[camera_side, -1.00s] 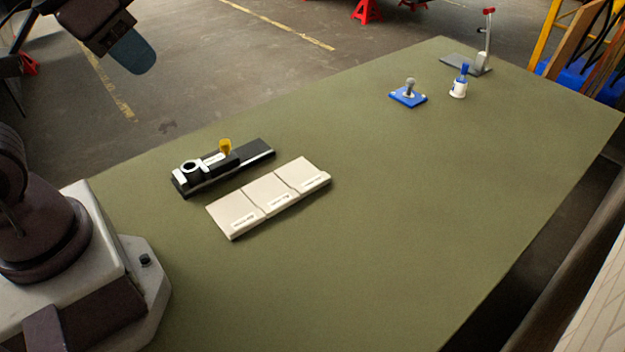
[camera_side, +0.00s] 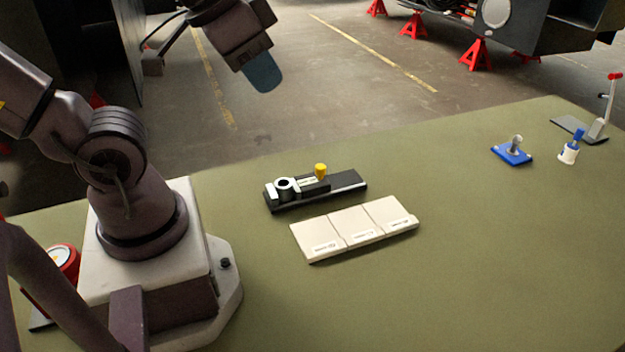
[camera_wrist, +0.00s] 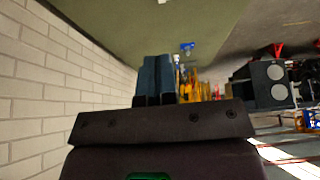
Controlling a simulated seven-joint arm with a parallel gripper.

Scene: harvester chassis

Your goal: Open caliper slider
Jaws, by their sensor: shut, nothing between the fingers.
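The caliper (camera_side: 315,190) lies on the green table in the side view. It has a black base, a pale ring at its left end, a small white scale and a yellow knob (camera_side: 320,170) standing up near its middle. My gripper (camera_side: 264,78) hangs in the air above and behind the caliper, well apart from it. Its blue-grey fingers are together and hold nothing. In the wrist view the two fingers (camera_wrist: 155,80) also lie side by side, and the caliper cannot be made out there.
A pale three-part tray (camera_side: 355,229) lies just in front of the caliper. A blue plate with a grey knob (camera_side: 512,151), a white bottle with a blue top (camera_side: 570,148) and a red-tipped lever (camera_side: 602,115) stand at the far right. The table's right front is clear.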

